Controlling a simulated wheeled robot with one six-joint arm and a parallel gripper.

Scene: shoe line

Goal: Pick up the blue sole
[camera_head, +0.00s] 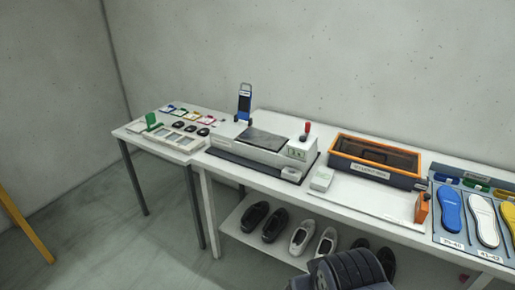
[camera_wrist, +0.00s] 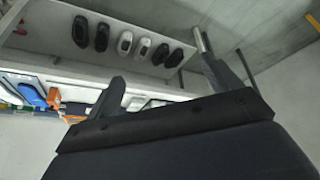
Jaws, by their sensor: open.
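The blue sole (camera_head: 450,216) lies on a grey mat (camera_head: 462,238) with printed size labels, at the right end of the bench in the head view. It also shows at the far left of the wrist view (camera_wrist: 31,94). My gripper (camera_wrist: 160,62) is open, with two dark fingers spread apart and nothing between them. It is well away from the blue sole, which is not between the fingers. A dark, ribbed part of my arm shows at the bottom of the head view.
A white sole (camera_head: 484,220) and a yellow sole (camera_head: 509,222) lie to the right of the blue one. An orange-rimmed bin (camera_head: 340,142), a small orange device (camera_head: 422,208) and a press (camera_head: 262,148) stand on the bench. Several shoes sit on the shelf (camera_head: 232,222) below.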

